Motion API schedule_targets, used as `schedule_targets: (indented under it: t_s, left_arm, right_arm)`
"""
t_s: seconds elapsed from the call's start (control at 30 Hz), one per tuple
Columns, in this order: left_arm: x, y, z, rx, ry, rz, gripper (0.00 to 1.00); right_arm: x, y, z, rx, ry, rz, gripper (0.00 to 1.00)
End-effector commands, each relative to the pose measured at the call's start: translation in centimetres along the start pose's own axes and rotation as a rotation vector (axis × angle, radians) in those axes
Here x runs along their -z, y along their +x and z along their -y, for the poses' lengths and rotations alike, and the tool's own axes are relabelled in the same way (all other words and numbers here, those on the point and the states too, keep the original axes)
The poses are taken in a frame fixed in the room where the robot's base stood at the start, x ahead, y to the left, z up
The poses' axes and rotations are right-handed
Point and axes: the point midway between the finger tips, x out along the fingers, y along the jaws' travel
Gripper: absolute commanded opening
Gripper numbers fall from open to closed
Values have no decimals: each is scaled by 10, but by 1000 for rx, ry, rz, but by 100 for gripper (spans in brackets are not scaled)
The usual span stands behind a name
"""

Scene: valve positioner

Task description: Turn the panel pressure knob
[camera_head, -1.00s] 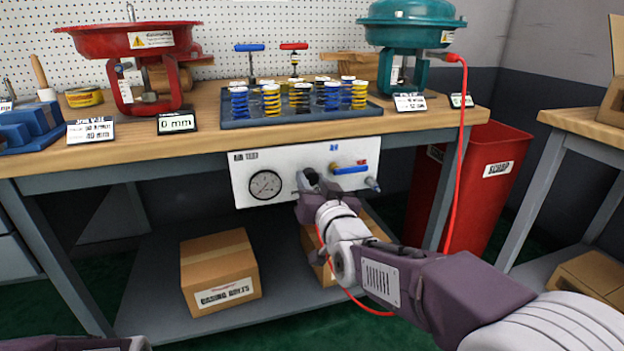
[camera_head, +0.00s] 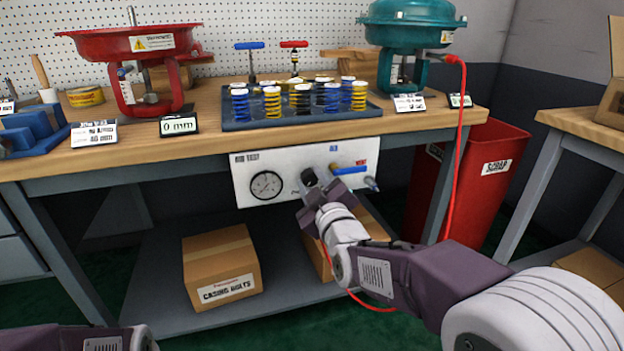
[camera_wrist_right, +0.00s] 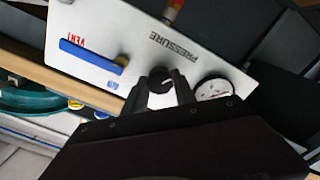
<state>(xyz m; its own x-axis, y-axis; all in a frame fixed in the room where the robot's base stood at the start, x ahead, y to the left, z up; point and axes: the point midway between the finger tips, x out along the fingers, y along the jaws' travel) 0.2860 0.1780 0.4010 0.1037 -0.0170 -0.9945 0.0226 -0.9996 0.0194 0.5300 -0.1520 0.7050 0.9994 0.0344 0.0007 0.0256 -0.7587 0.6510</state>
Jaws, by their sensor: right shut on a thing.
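The white panel (camera_head: 245,188) hangs under the front edge of the workbench, with a round gauge (camera_head: 266,186) on its left and a blue vent lever (camera_head: 349,170) on its right. The dark pressure knob (camera_wrist_right: 160,82) sits between them; in the right wrist view it is between my fingertips, under the word PRESSURE. My right gripper (camera_wrist_right: 162,88) is shut on the knob. In the head view the right gripper (camera_head: 314,184) covers most of the knob. Part of my left arm shows at the bottom left of the head view; its gripper is out of frame.
On the workbench (camera_head: 225,141) stand a red actuator (camera_head: 140,42), a teal actuator (camera_head: 410,30) and a tray of springs (camera_head: 300,119). A red hose (camera_head: 460,150) hangs right of the panel. Boxes (camera_head: 222,265) sit on the lower shelf. A red scrap bin (camera_head: 490,175) stands at right.

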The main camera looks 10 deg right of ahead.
Motion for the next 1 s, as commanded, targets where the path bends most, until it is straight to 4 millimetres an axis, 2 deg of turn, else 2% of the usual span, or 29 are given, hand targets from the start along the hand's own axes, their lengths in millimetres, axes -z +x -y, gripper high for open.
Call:
schedule_targets:
  t_s: [0.5,1.0]
  left_arm:
    - [1,-12,0,0,0,0,36]
    - [2,-15,0,0,0,0,36]
  right_arm:
    - [0,0,0,3,-421,2,0]
    - [-1,0,0,2,-578,2,0]
